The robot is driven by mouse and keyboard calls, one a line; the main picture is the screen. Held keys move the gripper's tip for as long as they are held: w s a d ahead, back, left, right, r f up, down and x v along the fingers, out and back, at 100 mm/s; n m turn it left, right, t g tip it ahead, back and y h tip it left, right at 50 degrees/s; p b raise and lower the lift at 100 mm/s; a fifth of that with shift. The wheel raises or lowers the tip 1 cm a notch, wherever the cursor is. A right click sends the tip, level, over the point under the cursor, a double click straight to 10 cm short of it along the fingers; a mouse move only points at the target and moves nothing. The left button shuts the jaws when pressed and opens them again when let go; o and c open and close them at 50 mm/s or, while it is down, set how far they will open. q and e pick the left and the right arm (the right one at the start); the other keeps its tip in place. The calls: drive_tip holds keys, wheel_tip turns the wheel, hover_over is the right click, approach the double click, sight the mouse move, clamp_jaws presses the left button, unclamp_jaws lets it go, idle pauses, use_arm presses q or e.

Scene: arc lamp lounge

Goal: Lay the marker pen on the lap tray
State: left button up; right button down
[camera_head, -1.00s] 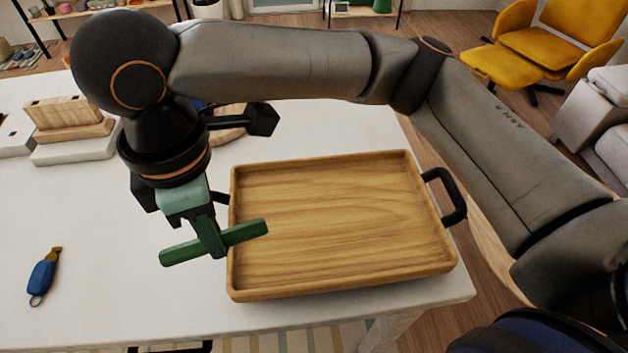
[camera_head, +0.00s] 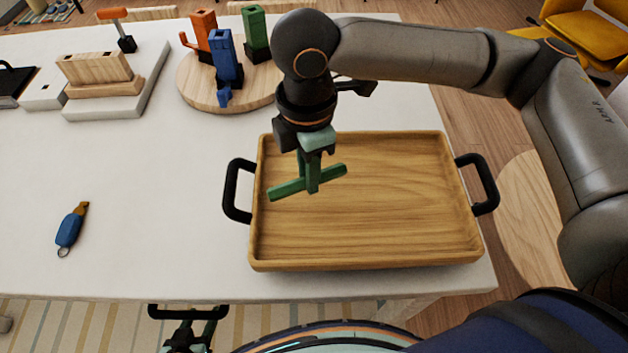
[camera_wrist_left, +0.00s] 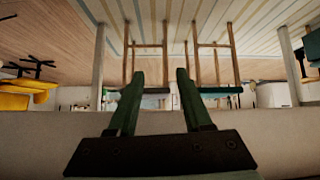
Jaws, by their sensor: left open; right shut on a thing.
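The marker pen (camera_head: 330,174) is a green bar held crosswise in my right gripper (camera_head: 312,182). In the head view it shows over the left half of the wooden lap tray (camera_head: 400,262); a gap beneath it is hard to judge. The tray is rectangular with a raised rim and black handles at both ends, and its visible floor is bare. My left gripper (camera_head: 188,335) is at the bottom edge of the head view, off the table's front and partly cut off. In the left wrist view its green fingers (camera_wrist_left: 157,100) are apart with nothing between them.
A blue key fob (camera_head: 70,230) lies left of the tray. A round wooden board (camera_head: 190,90) with orange, blue and green upright pieces stands behind it. A wooden block (camera_head: 98,72) on a white base is at the back left. White table between is clear.

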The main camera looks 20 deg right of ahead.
sight(314, 196)
drive_tip(key=shift+w+d+f, duration=0.15)
drive_tip(key=shift+d+f, duration=0.2)
drive_tip(key=shift+f, duration=0.1)
drive_tip(key=shift+w+d+f, duration=0.1)
drive_tip(key=shift+d+f, duration=0.05)
drive_tip(key=shift+f, duration=1.6)
drive_tip(key=c, duration=0.7)
unclamp_jaws()
drive_tip(key=shift+f, duration=0.1)
drive_tip(key=shift+c, duration=0.2)
wheel_tip(314, 196, up, 12)
drive_tip(key=shift+r+p, duration=0.15)
drive_tip(key=shift+p, duration=0.2)
